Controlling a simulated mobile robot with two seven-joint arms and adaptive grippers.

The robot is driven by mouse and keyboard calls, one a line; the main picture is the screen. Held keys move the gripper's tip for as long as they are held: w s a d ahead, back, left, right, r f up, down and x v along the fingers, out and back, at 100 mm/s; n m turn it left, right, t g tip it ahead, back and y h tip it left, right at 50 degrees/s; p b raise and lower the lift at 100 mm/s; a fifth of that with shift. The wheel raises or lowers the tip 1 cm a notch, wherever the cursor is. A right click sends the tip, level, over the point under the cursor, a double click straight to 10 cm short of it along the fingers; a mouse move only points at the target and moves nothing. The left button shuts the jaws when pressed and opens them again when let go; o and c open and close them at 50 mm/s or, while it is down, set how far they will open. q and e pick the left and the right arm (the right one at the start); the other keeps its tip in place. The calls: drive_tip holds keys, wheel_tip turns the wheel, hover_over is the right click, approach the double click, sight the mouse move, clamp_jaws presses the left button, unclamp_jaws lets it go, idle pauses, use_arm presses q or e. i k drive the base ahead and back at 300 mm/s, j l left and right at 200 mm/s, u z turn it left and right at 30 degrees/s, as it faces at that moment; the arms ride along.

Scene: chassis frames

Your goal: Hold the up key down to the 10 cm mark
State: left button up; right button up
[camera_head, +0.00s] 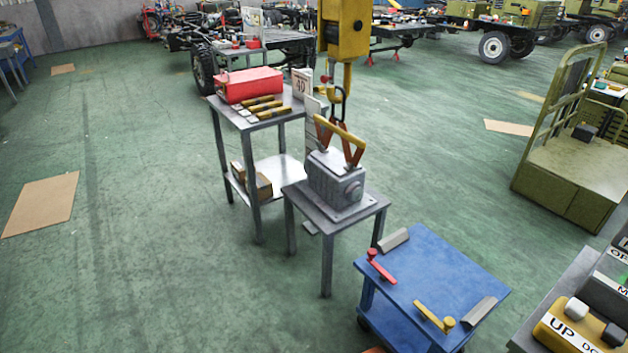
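A yellow control box (558,337) at the lower right carries a white key (576,308) by the label UP and a black key (613,335) by a cut-off label starting DO. Nothing touches the white key. A yellow hoist block (345,30) hangs at top centre, its hook (338,97) over a grey gearbox-like unit (335,178). The unit sits on a small grey stand (322,215). A pale upright strip stands behind it; no 10 cm mark is legible. Neither gripper shows.
A blue cart (435,268) with red and yellow handled clamps and grey blocks stands right of the stand. A grey table (240,120) with a red toolbox (249,85) stands behind left. An olive platform trolley (570,165) is at right.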

sight(575, 309)
drive_tip(key=z, duration=2.2)
